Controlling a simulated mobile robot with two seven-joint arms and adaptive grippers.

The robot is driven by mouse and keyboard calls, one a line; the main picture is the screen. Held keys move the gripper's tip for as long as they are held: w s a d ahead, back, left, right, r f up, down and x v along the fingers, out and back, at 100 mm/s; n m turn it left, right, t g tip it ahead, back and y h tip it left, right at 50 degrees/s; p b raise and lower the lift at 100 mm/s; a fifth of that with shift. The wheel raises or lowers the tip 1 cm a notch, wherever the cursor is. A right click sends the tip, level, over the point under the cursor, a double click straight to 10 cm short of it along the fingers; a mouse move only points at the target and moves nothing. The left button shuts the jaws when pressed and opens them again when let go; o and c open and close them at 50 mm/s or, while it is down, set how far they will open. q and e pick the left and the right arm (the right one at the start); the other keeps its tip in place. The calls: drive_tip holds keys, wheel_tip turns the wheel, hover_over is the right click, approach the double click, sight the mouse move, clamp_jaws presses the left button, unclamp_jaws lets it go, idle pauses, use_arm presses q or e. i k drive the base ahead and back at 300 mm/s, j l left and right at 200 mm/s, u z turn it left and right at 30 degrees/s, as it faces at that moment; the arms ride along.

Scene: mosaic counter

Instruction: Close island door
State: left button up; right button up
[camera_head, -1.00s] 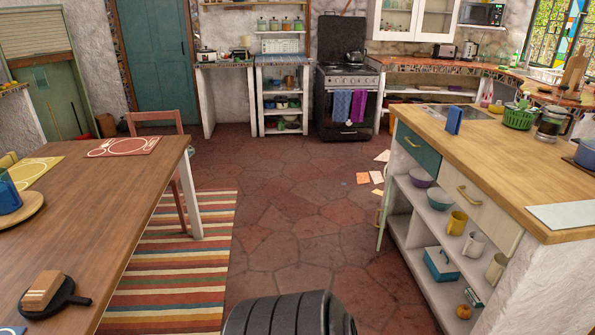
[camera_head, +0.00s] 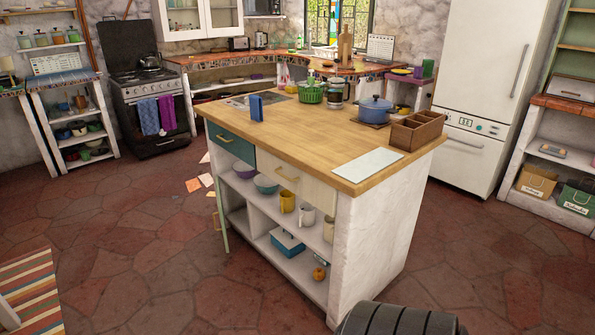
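The kitchen island (camera_head: 375,225) stands in the middle, with a wooden top and white sides. Its pale green door (camera_head: 222,212) shows nearly edge-on at the left end of the front, swung open away from the shelves, with a small handle on it. The shelves beside the door are open to view and hold bowls, mugs and a blue box. The teal drawer (camera_head: 231,143) and the cream drawer (camera_head: 288,178) above look shut. Neither of my grippers is in view.
Papers (camera_head: 193,185) lie on the floor by the door. A striped rug (camera_head: 30,290) is at lower left. A white fridge (camera_head: 490,90) stands behind at right.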

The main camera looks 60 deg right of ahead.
sight(221, 212)
drive_tip(key=i+z, duration=0.15)
drive_tip(key=z, duration=1.8)
drive_tip(key=i+j, duration=0.15)
drive_tip(key=j, duration=0.25)
drive_tip(key=i+j, duration=0.1)
drive_tip(key=j, duration=0.25)
drive_tip(key=i+j+z, duration=0.1)
drive_tip(key=j, duration=0.3)
drive_tip(key=i+j, duration=0.15)
drive_tip(key=j, duration=0.25)
drive_tip(key=i+j, duration=0.15)
drive_tip(key=j, duration=0.25)
drive_tip(key=i+j+z, duration=0.1)
drive_tip(key=j, duration=0.3)
drive_tip(key=i+j, duration=0.1)
drive_tip(key=j, duration=0.3)
